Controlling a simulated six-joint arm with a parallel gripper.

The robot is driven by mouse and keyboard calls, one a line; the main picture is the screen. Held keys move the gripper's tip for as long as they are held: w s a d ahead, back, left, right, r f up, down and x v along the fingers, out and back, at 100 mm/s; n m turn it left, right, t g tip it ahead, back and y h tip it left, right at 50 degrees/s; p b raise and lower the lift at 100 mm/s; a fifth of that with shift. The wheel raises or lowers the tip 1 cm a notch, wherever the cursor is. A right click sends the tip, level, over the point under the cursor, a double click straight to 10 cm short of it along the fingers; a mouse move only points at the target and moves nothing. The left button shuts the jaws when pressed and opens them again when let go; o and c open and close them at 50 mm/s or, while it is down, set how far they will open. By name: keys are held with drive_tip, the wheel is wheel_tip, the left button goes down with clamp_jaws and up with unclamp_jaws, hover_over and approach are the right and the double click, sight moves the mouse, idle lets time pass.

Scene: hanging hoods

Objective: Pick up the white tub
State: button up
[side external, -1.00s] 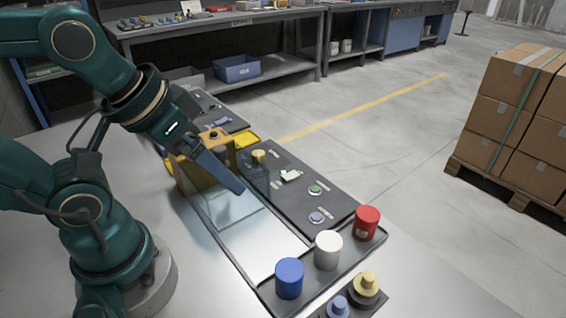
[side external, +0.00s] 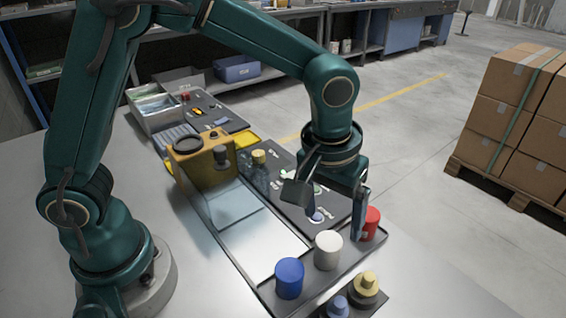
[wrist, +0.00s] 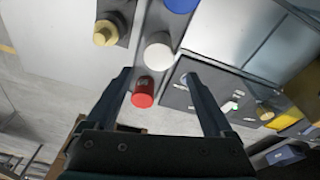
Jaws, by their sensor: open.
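The white tub (side external: 328,250) stands upright on the dark tray (side external: 350,262), between a blue tub (side external: 289,279) and a red tub (side external: 371,220). My gripper (side external: 335,226) points down above the red and white tubs, its jaws apart and empty. In the wrist view, the white tub (wrist: 158,53) shows just beyond the fingertips, roughly centred between them. The red tub (wrist: 143,92) lies in line between the open fingers (wrist: 158,74) in that view. I cannot tell the exact height of the fingertips above the tubs.
Yellow and blue knobbed pieces (side external: 366,288) stand at the tray's near side. A dark panel (side external: 280,194) with small parts lies behind the tray. A yellow box (side external: 208,172) with a clear sheet stands to the left. The grey table at left is bare.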

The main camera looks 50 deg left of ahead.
sight(329, 241)
drive_tip(key=shift+s+d+f, duration=0.2)
drive_tip(key=shift+s+f, duration=0.05)
drive_tip(key=shift+f, duration=0.3)
drive_tip(key=shift+s+d+f, duration=0.15)
drive_tip(key=shift+s+f, duration=0.05)
drive_tip(key=shift+f, duration=0.3)
drive_tip(key=shift+w+f, duration=0.15)
drive_tip(key=shift+f, duration=1.05)
drive_tip(key=shift+w+f, duration=0.15)
drive_tip(key=shift+f, duration=1)
clamp_jaws()
drive_tip(key=shift+r, duration=0.1)
